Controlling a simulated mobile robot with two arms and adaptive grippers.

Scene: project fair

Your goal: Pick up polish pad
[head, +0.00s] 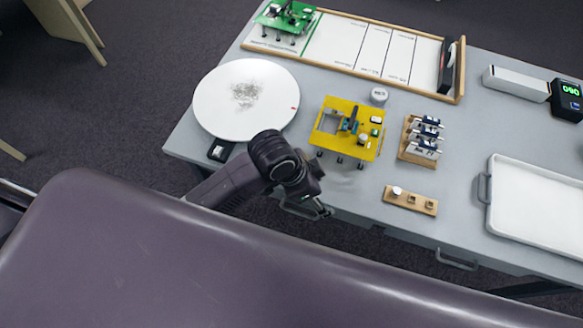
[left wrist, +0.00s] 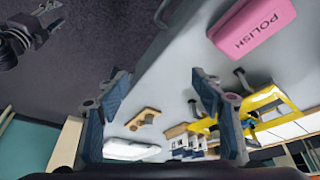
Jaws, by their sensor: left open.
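The pink polish pad (left wrist: 252,28), marked POLISH, lies on the grey table at the upper right of the left wrist view. In the head view I do not see it; my left arm may hide it. My left gripper (head: 324,209) is over the near table edge, in front of the yellow board. In the left wrist view its two fingers (left wrist: 160,90) are spread with nothing between them, and the pad is beyond and right of them, apart. What looks like my right gripper (left wrist: 32,35) shows over the floor; its jaws are unclear.
A yellow board (head: 348,129), a round white plate (head: 246,100), a wooden rack (head: 420,142), a small wooden block (head: 410,201) and a white tray (head: 535,205) stand on the grey table (head: 330,75). Drawer handles (head: 457,262) stick out from its front. Free table lies between block and tray.

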